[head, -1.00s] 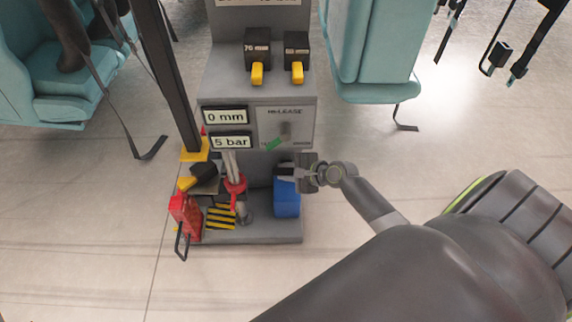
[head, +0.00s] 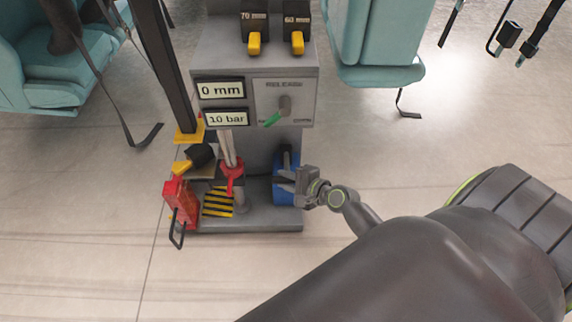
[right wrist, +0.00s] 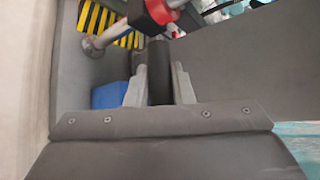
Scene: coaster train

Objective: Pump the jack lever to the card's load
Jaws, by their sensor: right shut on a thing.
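The grey jack stand (head: 230,62) shows two readouts, "0 mm" (head: 221,90) and "10 bar" (head: 226,118). Beside them is a release panel with a green-tipped release lever (head: 274,118) pointing down-left. My right gripper (head: 283,183) is low at the stand's right side, in front of a blue block (head: 284,160). In the right wrist view its fingers (right wrist: 160,88) are shut on a dark round bar, seemingly the jack lever's grip (right wrist: 159,70). Most of the lever is hidden. The load card is not in view, and neither is my left gripper.
Two black boxes with yellow tabs, marked 70 mm (head: 254,22) and 60 mm (head: 297,22), sit on the stand's top. A red collar (head: 231,176), striped plate (head: 218,202) and red part (head: 180,201) are low left. Teal seats (head: 379,72) stand behind. Floor at right is clear.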

